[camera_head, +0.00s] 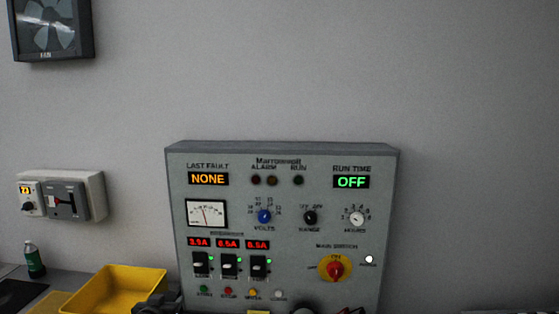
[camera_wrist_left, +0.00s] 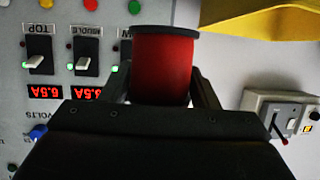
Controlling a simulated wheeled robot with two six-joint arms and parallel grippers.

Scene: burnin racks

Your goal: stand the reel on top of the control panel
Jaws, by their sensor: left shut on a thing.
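The grey control panel (camera_head: 290,225) stands against the wall in the head view. Its flat top edge (camera_head: 280,146) is bare. The reel (camera_wrist_left: 163,66), red with a dark flange, is between the fingers of my left gripper (camera_wrist_left: 162,92) in the left wrist view, and the gripper is shut on it. In the head view only a dark part of my left gripper (camera_head: 157,303) shows at the bottom, by the panel's lower left edge; the reel is not clear there. My right gripper is not in view.
A yellow bin (camera_head: 108,284) sits left of the panel, close to my left gripper. A switch box (camera_head: 65,198) and a fan (camera_head: 52,28) are on the wall. The wall above the panel is clear.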

